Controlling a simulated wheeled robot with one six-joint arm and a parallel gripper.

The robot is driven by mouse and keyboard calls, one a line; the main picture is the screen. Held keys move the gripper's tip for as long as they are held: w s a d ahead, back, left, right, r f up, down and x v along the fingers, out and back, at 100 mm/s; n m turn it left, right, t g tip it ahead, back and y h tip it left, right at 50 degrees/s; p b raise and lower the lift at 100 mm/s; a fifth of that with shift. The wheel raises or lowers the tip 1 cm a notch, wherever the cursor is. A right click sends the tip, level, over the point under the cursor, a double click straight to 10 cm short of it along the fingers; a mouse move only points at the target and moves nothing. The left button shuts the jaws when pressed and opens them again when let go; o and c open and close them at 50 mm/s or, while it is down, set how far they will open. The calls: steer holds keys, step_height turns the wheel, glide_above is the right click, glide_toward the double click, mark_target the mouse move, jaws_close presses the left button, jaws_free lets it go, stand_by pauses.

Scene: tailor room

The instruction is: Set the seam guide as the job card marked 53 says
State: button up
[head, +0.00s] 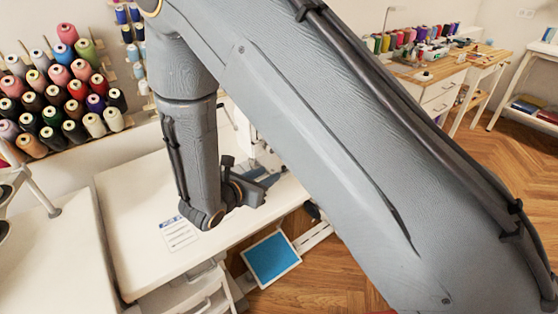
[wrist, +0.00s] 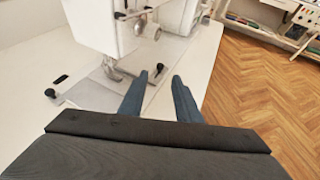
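The white sewing machine (wrist: 102,28) stands on the pale table, and its presser foot (wrist: 112,70) shows ahead of my gripper in the wrist view. My gripper (wrist: 160,76) is open, its two blue fingers apart over the machine bed. A small dark piece (wrist: 158,69) shows just beyond and between the fingertips; I cannot tell whether it is the seam guide or whether the fingers touch it. In the head view my gripper (head: 264,177) is by the machine, partly hidden by my arm. A card with a blue header (head: 179,234) lies on the table; its number is unreadable.
A small black knob (wrist: 50,93) sits on the bed at the left. Thread spools (head: 62,92) fill a wall rack. A blue panel (head: 271,258) is below the table's front edge. The table (head: 130,190) left of the machine is mostly clear.

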mark_target(283, 167)
steer(key=shift+p+x, duration=0.75)
steer(key=shift+x, duration=3.35)
steer(key=shift+s, duration=0.1)
jaws_close()
